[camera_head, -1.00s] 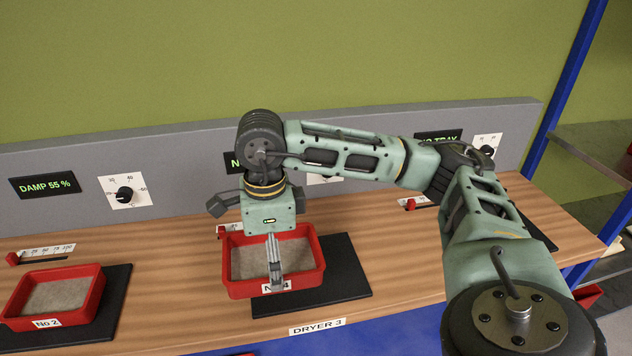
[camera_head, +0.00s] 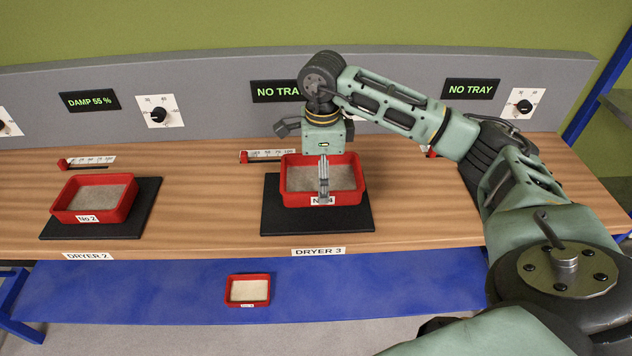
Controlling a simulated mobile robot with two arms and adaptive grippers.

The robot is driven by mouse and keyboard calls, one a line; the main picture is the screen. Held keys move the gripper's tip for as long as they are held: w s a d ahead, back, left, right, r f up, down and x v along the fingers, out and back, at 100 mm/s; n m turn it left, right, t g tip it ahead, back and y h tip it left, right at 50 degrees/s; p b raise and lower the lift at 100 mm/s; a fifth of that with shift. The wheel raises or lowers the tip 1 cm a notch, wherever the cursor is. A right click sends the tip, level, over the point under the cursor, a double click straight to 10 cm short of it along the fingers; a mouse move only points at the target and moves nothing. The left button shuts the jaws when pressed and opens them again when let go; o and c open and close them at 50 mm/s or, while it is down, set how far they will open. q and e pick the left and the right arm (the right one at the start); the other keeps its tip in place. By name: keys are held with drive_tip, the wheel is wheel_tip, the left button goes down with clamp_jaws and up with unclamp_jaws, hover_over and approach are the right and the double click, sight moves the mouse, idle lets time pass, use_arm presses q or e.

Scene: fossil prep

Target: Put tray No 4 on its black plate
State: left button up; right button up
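Tray No 4 (camera_head: 290,199) is a red tray with pale sandy fill and a white label on its front wall. It is over the black plate (camera_head: 285,221) of dryer 3, covering the plate's back and middle in the picture. I cannot tell for sure whether it touches the plate. My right gripper (camera_head: 323,190) points down at the tray's front wall, its fingers close together on that wall and partly over the label. The dryer 3 display (camera_head: 277,92) reads NO TRAY, partly hidden by my arm. My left gripper is not in view.
Tray No 2 (camera_head: 120,210) sits on another black plate (camera_head: 147,195) at dryer 2, whose display reads DAMP 55 %. A slider scale (camera_head: 265,156) lies behind the dryer 3 plate. Another small red tray (camera_head: 248,302) is lower down, at the blue shelf (camera_head: 400,285).

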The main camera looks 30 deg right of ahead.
sight(315, 179)
drive_tip(key=shift+w+a+f, duration=0.2)
drive_tip(key=shift+w+f, duration=0.15)
drive_tip(key=shift+w, duration=0.4)
drive_tip(key=shift+f, duration=0.25)
wheel_tip(315, 179, down, 4)
drive_tip(key=shift+r+p, duration=0.15)
drive_tip(key=shift+p, duration=0.7)
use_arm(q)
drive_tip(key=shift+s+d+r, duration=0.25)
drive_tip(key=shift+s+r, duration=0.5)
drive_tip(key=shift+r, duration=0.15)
use_arm(e)
drive_tip(key=shift+f, duration=0.2)
drive_tip(key=o, duration=1.2)
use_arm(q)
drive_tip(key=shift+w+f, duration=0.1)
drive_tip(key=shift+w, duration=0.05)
use_arm(e)
drive_tip(key=shift+r, duration=0.1)
